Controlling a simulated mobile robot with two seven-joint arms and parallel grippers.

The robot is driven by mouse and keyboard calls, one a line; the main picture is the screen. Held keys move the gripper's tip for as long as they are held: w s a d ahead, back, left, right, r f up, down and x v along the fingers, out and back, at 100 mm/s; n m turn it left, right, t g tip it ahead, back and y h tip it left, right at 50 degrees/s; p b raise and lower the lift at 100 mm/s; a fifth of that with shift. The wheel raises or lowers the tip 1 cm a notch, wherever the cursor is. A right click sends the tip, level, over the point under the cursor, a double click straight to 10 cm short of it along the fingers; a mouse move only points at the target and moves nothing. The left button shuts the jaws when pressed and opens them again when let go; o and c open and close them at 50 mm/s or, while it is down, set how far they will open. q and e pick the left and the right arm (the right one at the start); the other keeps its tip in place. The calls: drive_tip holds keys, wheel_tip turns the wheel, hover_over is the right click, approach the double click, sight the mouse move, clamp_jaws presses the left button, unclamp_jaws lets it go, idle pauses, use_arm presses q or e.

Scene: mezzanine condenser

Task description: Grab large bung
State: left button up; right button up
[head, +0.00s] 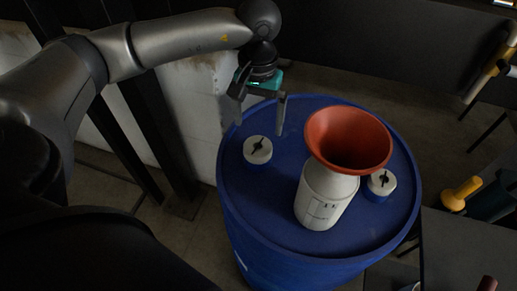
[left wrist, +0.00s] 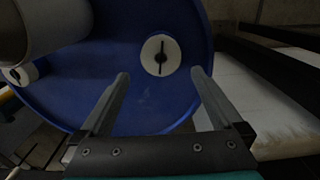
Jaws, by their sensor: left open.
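A blue drum (head: 270,220) has two white, round bungs with dark slots in its top. The left bung (head: 257,150) looks slightly larger than the right bung (head: 380,183), which is partly hidden behind a white bottle. My left gripper (head: 259,122) is open and empty, above the drum's far left edge and apart from the left bung. In the left wrist view, the left bung (left wrist: 161,55) shows beyond and between the spread fingertips (left wrist: 160,74). My right gripper is not in view.
A white bottle (head: 322,200) with an orange-red funnel (head: 347,138) in its mouth stands on the drum, right of the left bung. A pale wall block and dark posts stand behind at the left. A dark table (head: 470,250) lies at the lower right.

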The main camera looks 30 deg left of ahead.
sight(258, 144)
use_arm(q)
wheel_tip(258, 144, down, 3)
drive_tip(key=shift+r, duration=0.1)
drive_tip(key=shift+f, duration=0.5)
wheel_tip(258, 144, down, 5)
drive_tip(key=shift+a+r+b, duration=0.1)
drive_tip(key=shift+b, duration=0.25)
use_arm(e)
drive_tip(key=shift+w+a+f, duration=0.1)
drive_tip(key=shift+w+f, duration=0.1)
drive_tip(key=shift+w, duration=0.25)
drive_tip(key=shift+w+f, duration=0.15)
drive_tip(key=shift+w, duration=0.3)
use_arm(q)
drive_tip(key=shift+c, duration=0.4)
drive_tip(key=c, duration=1.2)
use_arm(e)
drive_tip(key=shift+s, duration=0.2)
use_arm(q)
drive_tip(key=shift+o, duration=0.2)
